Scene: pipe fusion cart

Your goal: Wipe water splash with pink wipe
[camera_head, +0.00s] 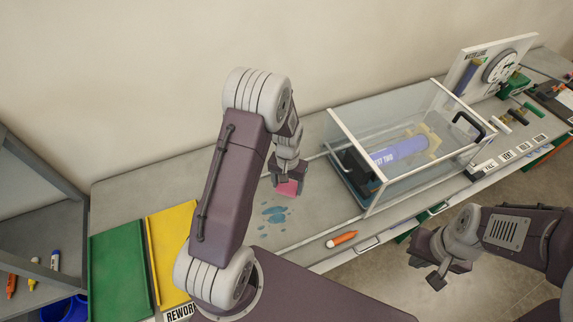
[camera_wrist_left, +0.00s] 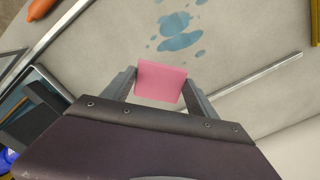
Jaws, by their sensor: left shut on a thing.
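The pink wipe (camera_head: 288,188) is held in my left gripper (camera_head: 287,182), which is shut on it above the bench. It also shows between the fingers in the left wrist view (camera_wrist_left: 161,82). The blue water splash (camera_head: 275,213) lies on the grey bench top as several patches and drops, just in front of and left of the wipe. In the left wrist view the splash (camera_wrist_left: 180,42) is just beyond the wipe, and the two look apart. My right gripper (camera_head: 441,274) hangs over the floor in front of the bench; its jaws look apart and empty.
A clear-walled test tank (camera_head: 366,200) with a purple pipe stands right of the splash. An orange marker (camera_head: 341,239) lies near the front edge. A yellow tray (camera_head: 172,254) and a green tray (camera_head: 119,270) lie to the left. Bare bench surrounds the splash.

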